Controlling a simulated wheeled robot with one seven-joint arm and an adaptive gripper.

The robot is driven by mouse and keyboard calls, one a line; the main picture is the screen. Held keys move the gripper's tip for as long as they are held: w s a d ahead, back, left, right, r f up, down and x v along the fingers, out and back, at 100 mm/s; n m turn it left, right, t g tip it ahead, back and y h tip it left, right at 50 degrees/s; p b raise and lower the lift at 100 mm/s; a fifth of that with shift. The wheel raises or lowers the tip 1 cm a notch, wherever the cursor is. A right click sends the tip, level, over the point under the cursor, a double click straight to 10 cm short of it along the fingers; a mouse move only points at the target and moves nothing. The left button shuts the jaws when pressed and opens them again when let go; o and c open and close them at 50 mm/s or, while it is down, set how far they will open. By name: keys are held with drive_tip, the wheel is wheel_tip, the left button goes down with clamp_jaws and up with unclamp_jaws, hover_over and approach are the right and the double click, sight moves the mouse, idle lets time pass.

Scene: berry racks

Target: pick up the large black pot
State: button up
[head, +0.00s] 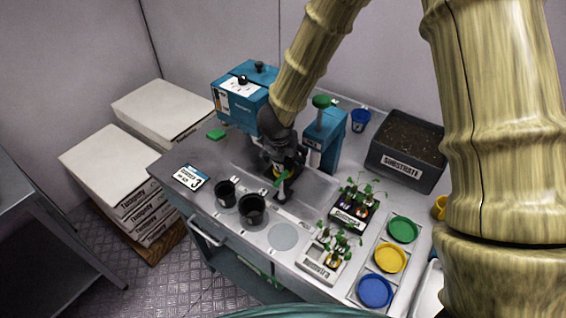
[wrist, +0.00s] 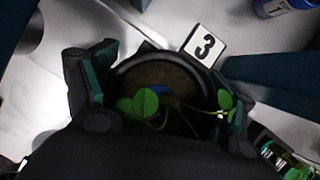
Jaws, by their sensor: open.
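In the wrist view, a round black pot (wrist: 150,62) holds brown soil and a green seedling (wrist: 146,103) with a bit of blue beside it. My gripper (wrist: 160,100) is open, with one finger at the left and one at the right of this pot. The front of the pot is hidden by my gripper's body. In the head view, my gripper (head: 283,180) points down at the middle of the workbench and hides most of what is under it. Two black pots stand at the front left: a smaller one (head: 225,194) and a larger one (head: 252,211).
A teal press (head: 325,142) stands right of my gripper, a teal box machine (head: 240,100) behind left. A substrate bin (head: 407,165), seedling trays (head: 354,207) and coloured dishes (head: 390,258) fill the right.

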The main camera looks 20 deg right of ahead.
drive_tip(key=c, duration=0.8)
